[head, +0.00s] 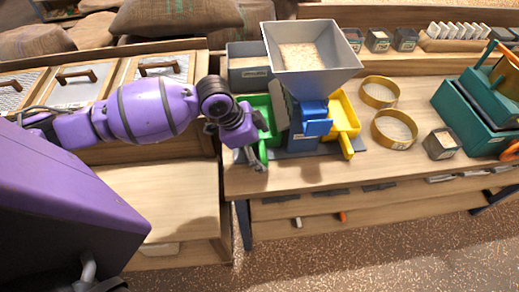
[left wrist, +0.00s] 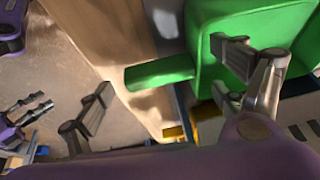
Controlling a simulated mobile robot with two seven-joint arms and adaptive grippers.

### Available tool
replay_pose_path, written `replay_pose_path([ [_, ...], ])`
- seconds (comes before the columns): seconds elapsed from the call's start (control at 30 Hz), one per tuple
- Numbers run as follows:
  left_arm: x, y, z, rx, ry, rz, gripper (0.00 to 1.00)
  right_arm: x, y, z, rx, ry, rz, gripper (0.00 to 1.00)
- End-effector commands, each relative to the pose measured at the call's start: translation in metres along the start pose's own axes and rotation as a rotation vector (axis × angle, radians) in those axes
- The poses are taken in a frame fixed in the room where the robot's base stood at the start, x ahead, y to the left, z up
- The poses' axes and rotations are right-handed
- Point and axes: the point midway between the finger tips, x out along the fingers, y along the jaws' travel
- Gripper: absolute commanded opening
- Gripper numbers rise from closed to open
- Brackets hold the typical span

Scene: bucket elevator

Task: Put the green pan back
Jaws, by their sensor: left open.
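The green pan (head: 266,117) sits on the bench against the left side of a blue mill, its handle pointing to the front. It also shows in the left wrist view (left wrist: 262,20), with the handle (left wrist: 158,73) pointing left. My left gripper (head: 256,166) is open at the handle. In the left wrist view my left gripper (left wrist: 160,66) has one finger on each side of the handle; contact cannot be told. A second gripper with grey fingers, apparently my right gripper (left wrist: 45,103), is far below and away from the pan.
The blue mill (head: 308,115) carries a grey hopper (head: 340,60) with pale grain. A yellow pan (head: 343,117) is on its right. Two yellow rings (head: 397,142), a small grain box (head: 440,145) and a teal machine (head: 470,115) stand further right. A grey bin (head: 250,82) is behind.

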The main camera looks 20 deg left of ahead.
Motion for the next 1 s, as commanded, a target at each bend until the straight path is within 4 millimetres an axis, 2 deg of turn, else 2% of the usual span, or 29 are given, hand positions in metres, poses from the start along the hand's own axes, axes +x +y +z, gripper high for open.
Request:
replay_pose_path([
  [0.3, -0.07, -0.002, 0.0, 0.001, -0.001, -0.006, 0.89, -0.003, -0.003, -0.009, 0.005, 0.01, -0.004, 0.4],
  [0.5, -0.101, -0.001, 0.0, 0.001, -0.001, -0.003, 0.89, -0.004, -0.008, -0.011, 0.012, 0.009, -0.012, 0.4],
  [0.67, -0.111, 0.0, 0.0, 0.0, -0.001, -0.001, 0.89, -0.004, -0.009, -0.009, 0.014, 0.005, -0.012, 0.4],
  [1.0, -0.111, 0.0, 0.0, -0.001, -0.001, 0.001, 0.89, -0.004, -0.007, -0.006, 0.01, 0.001, -0.009, 0.4],
])
